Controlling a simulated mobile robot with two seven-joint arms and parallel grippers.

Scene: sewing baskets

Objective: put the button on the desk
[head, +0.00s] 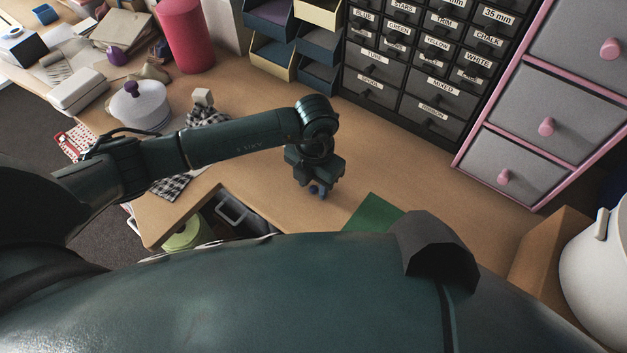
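My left arm reaches in from the left over the wooden desk (390,165). My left gripper (317,190) points down, low over the bare desk top in front of the dark drawer cabinet. A small bluish round spot (313,190) shows at its fingertips. It is too small to tell whether this is the button or part of the fingers, and I cannot tell whether the fingers are open or shut. I see no other thing that is clearly the button. My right gripper is not in view.
A labelled drawer cabinet (432,85), open bins (300,50) and pink-edged drawers (545,125) line the back. A green mat (374,213) lies near the front edge. A white lidded pot (139,107) and checked cloth (172,187) are left. Desk around the gripper is clear.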

